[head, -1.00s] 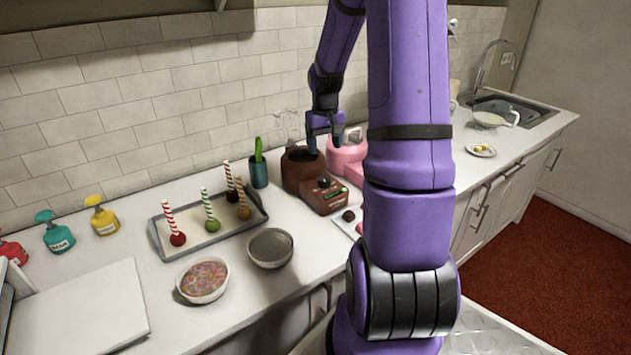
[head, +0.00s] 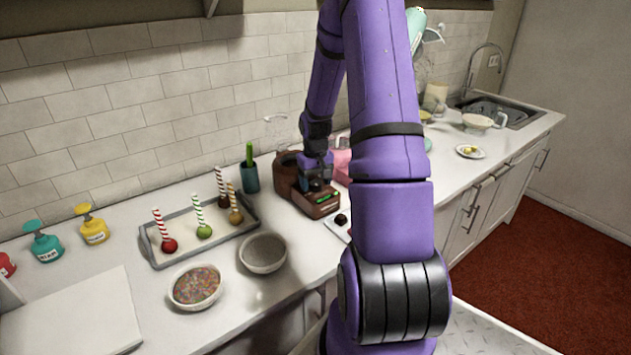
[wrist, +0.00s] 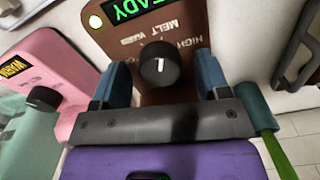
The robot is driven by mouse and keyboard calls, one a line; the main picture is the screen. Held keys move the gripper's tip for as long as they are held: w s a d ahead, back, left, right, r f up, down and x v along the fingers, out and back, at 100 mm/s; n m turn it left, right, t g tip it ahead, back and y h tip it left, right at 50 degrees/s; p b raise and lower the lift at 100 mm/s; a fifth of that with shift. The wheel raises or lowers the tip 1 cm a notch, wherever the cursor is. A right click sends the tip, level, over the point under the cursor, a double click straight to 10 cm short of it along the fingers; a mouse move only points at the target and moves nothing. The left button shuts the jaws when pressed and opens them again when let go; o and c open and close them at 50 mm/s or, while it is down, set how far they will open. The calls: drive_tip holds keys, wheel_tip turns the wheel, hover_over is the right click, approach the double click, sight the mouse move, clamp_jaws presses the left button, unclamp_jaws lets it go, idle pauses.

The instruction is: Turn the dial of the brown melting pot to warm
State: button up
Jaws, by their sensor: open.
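The brown melting pot (head: 285,166) stands on the counter against the tiled wall. In the wrist view, its brown front panel (wrist: 185,22) carries a lit green display reading "EADY", its start cut off. The black dial (wrist: 159,64) has a short white mark; the labels around it include HIGH and MELT, and another is partly hidden or blurred. My gripper (wrist: 160,75) is open, one blue finger on each side of the dial. I cannot tell whether the fingers touch it. In the head view my gripper (head: 316,184) is over the pot's front panel and hides the dial.
A pink melting pot (wrist: 55,65), its display reading WARM, stands close beside the brown one. A teal cup (head: 251,178) with a green tool stands on the other side. A tray (head: 180,250) of cake pops and bowls (head: 263,252) lie to the left.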

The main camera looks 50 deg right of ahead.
drive_tip(key=c, duration=0.9)
drive_tip(key=shift+n, duration=0.5)
drive_tip(key=shift+c, duration=0.2)
drive_tip(key=n, duration=0.3)
drive_tip(key=shift+n, duration=0.4)
drive_tip(key=n, duration=0.4)
drive_tip(key=shift+n, duration=0.7)
drive_tip(key=o, duration=0.9)
